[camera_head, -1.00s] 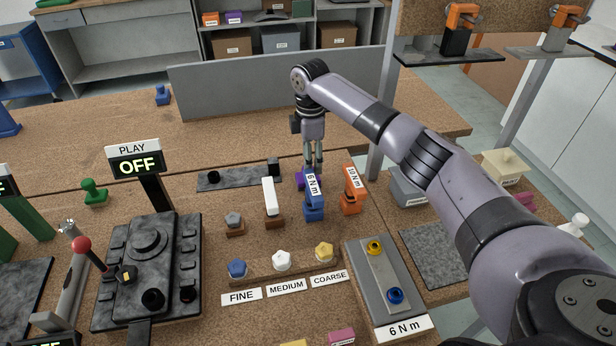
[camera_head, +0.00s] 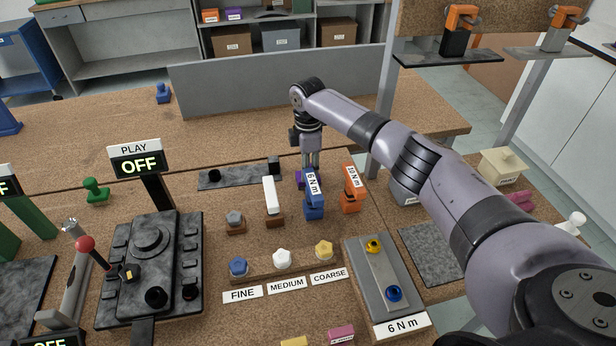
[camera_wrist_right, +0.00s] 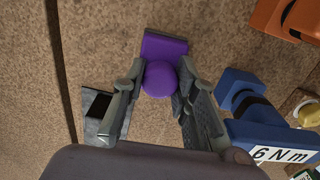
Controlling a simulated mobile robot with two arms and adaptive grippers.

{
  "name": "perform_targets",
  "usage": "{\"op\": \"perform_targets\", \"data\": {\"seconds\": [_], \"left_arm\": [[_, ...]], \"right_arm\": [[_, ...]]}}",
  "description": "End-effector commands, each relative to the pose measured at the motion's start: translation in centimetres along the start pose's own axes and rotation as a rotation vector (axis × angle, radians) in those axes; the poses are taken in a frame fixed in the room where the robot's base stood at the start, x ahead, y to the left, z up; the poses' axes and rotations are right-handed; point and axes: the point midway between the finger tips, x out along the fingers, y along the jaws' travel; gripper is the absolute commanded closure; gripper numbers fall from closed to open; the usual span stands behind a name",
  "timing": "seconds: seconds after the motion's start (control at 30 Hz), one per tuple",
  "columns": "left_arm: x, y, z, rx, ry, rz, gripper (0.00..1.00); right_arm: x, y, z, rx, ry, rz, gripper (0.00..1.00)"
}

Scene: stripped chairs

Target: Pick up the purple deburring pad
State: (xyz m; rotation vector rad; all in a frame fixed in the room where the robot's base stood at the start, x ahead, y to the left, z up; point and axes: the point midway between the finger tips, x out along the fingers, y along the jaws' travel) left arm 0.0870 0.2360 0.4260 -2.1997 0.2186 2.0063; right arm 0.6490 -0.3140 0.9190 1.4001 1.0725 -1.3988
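The purple deburring pad (camera_wrist_right: 165,47) has a flat block and a round knob (camera_wrist_right: 160,79). In the right wrist view the knob sits between the two fingers of my right gripper (camera_wrist_right: 158,88). The fingers stand on either side of it and look apart, with a slim gap at least on the right. In the head view the pad (camera_head: 299,180) is mostly hidden behind the blue 6 N m tool and below my right gripper (camera_head: 311,165). The pad rests on the brown bench. My left gripper is not in view.
The blue 6 N m tool (camera_head: 314,205) stands close by, in front of the pad. The orange 10 N m tool (camera_head: 352,196) is to its right. A dark plate (camera_head: 238,177) lies to the left. A grey panel (camera_head: 270,85) stands behind.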

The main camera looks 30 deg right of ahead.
Motion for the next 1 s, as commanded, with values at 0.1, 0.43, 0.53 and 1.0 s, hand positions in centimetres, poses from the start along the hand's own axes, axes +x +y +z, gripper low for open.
{"op": "perform_targets", "data": {"seconds": [0.1,0.43,0.53,1.0], "left_arm": [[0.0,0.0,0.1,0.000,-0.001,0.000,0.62],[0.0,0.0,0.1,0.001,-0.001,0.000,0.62],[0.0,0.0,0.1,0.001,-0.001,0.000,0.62],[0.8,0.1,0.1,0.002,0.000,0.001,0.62]], "right_arm": [[0.1,0.0,0.0,0.000,-0.001,-0.001,0.85],[0.1,0.0,0.0,0.000,-0.001,-0.001,1.00],[0.1,0.0,0.0,0.000,-0.001,-0.001,1.00],[-4.6,0.1,0.0,-0.001,0.002,0.004,1.00]]}}
